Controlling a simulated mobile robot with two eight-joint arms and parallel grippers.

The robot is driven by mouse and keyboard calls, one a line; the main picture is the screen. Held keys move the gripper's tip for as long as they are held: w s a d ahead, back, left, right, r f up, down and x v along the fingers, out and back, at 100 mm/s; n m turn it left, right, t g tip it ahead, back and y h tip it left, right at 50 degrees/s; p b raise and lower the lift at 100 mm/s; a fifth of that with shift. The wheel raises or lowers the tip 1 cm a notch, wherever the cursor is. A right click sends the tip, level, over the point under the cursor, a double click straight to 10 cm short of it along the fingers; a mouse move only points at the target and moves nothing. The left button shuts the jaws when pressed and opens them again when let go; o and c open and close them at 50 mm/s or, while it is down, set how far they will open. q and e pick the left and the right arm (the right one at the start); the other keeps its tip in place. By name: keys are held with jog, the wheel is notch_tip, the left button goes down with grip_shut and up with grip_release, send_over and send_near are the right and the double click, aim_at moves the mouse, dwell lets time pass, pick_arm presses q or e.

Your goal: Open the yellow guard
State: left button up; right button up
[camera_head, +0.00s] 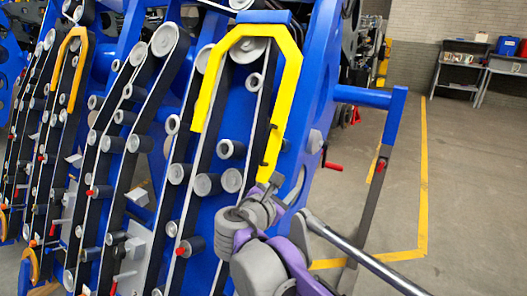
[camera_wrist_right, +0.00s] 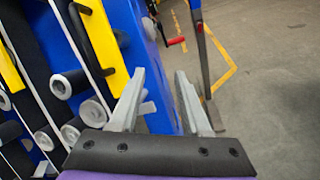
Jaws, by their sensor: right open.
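The yellow guard (camera_head: 286,92) is an upside-down U over the belt and pulleys at the top of the nearest blue panel. Its right leg reaches down to just above my right gripper (camera_head: 286,186). In the right wrist view the guard (camera_wrist_right: 102,42) runs down the upper left, with a black handle (camera_wrist_right: 82,28) on it. There my right gripper (camera_wrist_right: 162,72) is open, with both grey fingers apart and nothing between them. The fingers are to the right of the guard's lower end, and a gap shows between them. My left gripper is not in view.
Pulleys and belts fill the blue machine (camera_head: 320,70) at left, with another, orange-yellow guard (camera_head: 80,62) further left. A blue arm (camera_head: 365,97) with a hanging bar and a red handle (camera_head: 333,166) jut out at right. Concrete floor (camera_head: 470,180) beyond is clear.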

aim_at(264, 145)
jog(key=w+a+r+n+t, duration=0.3)
jog(key=a+r+n, duration=0.2)
jog(key=a, duration=0.3)
jog(key=x, duration=1)
jog(key=shift+w+d+r+p, duration=0.15)
jog(key=shift+w+r+p, duration=0.05)
jog(key=shift+w+p, duration=0.2)
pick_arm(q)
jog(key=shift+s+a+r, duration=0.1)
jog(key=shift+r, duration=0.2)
pick_arm(e)
grip_shut()
jog(key=shift+s, duration=0.1)
